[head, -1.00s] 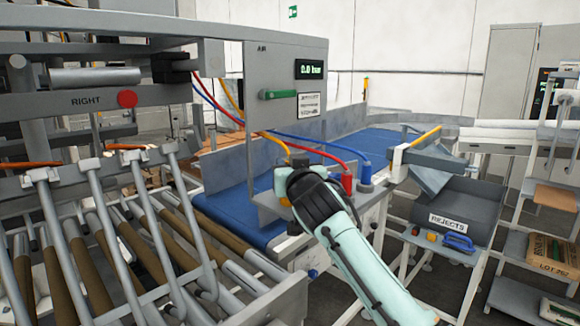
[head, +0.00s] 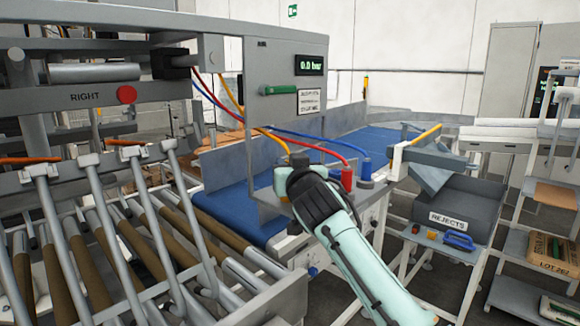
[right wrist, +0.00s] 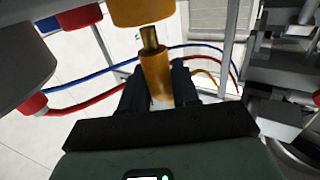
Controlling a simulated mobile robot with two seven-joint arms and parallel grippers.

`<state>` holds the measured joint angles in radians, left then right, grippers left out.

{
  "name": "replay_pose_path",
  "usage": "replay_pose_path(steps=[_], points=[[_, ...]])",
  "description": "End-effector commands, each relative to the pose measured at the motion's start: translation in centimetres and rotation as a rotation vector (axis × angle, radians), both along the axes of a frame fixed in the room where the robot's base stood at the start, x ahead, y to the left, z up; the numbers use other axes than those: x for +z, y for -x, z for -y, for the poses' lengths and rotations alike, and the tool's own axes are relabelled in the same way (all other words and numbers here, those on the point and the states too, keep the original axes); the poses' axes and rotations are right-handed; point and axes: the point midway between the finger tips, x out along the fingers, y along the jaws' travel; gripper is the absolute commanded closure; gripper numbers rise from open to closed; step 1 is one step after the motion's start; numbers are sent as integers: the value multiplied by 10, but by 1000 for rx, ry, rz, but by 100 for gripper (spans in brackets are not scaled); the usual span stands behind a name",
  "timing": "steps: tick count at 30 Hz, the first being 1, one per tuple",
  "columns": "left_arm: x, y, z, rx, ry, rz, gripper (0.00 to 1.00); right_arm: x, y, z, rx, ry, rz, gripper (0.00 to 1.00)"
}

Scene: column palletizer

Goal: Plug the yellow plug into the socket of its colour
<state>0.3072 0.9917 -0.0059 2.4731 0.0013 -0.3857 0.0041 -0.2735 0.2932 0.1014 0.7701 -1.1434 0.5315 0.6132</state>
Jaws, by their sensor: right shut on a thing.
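The yellow plug (right wrist: 157,75) is between the black fingers of my right gripper (right wrist: 156,84), which is shut on it. Its brass tip points at the yellow socket (right wrist: 143,10) at the top of the right wrist view. My left gripper is not in view.
A red plug (head: 347,179) and a blue plug (head: 366,171) stand on the ledge right of my gripper, with hoses looping above. The grey panel (head: 285,65) reads 0.0 bar. A blue belt (head: 235,216) lies behind; a rejects bin (head: 475,203) stands at right.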

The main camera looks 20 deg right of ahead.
Motion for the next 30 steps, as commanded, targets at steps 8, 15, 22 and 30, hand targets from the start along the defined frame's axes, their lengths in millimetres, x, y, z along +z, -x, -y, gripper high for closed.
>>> replay_pose_path(steps=[8,15,22,30], points=[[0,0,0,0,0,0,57,0,0,0,0,0,1,97],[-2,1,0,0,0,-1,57,-2,0,0,1,0,1,97],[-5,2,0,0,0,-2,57,-4,0,0,1,0,1,97],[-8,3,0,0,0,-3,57,-8,0,0,1,0,1,97]])
